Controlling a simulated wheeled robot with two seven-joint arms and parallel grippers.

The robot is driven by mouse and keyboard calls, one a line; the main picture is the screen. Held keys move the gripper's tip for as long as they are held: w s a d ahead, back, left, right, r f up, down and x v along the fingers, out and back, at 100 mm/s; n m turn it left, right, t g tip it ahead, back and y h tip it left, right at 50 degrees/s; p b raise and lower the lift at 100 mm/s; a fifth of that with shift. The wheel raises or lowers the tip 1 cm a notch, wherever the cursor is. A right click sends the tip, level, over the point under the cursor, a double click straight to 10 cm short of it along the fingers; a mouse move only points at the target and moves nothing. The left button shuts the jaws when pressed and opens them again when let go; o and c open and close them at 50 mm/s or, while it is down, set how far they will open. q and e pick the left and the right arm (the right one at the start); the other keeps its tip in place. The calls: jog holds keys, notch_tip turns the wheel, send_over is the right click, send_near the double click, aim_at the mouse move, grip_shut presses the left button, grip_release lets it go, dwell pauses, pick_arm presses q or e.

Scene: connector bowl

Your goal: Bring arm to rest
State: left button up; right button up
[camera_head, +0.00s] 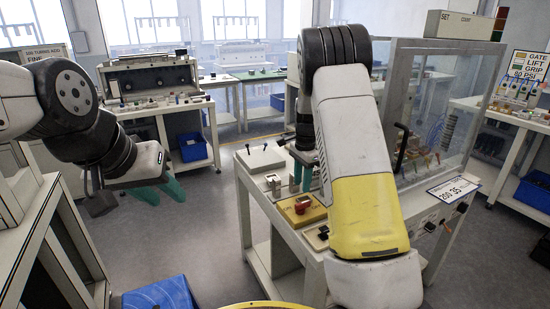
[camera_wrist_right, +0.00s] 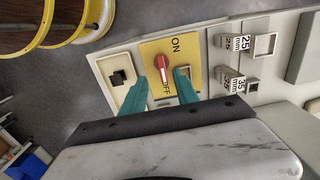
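My left gripper (camera_head: 168,199) hangs at the left over the floor, its teal fingers apart with nothing between them. My right arm reaches over the white bench in the middle of the head view and hides part of it. My right gripper (camera_wrist_right: 160,80) has its teal fingers spread and empty in the right wrist view. They point towards a red rotary switch (camera_wrist_right: 163,63) on a yellow ON/OFF plate (camera_wrist_right: 180,46). The red knob also shows in the head view (camera_head: 302,203), below the right gripper. Whether the fingers touch the plate cannot be told.
A clear-walled cabinet (camera_head: 445,110) stands at the back of the bench. A black rocker switch (camera_wrist_right: 120,78) and 25 mm and 35 mm sockets (camera_wrist_right: 265,45) flank the plate. A blue bin (camera_head: 160,296) and a yellow-rimmed round object (camera_head: 265,305) are at the front.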

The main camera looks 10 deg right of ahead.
jog(key=s+a+r+n+t+y, duration=0.25)
jog(key=s+r+n, duration=0.45)
jog(key=s+r, duration=0.85)
jog(key=s+a+r+n+t, duration=0.1)
jog(key=s+r+n, duration=0.1)
jog(key=s, duration=0.6)
jog(key=s+a+r+n+t, duration=0.1)
jog(key=s+r+n+t, duration=0.1)
jog(key=s+n, duration=0.3)
jog(key=s, duration=0.3)
jog(key=shift+s+r, duration=0.25)
jog(key=shift+r, duration=0.05)
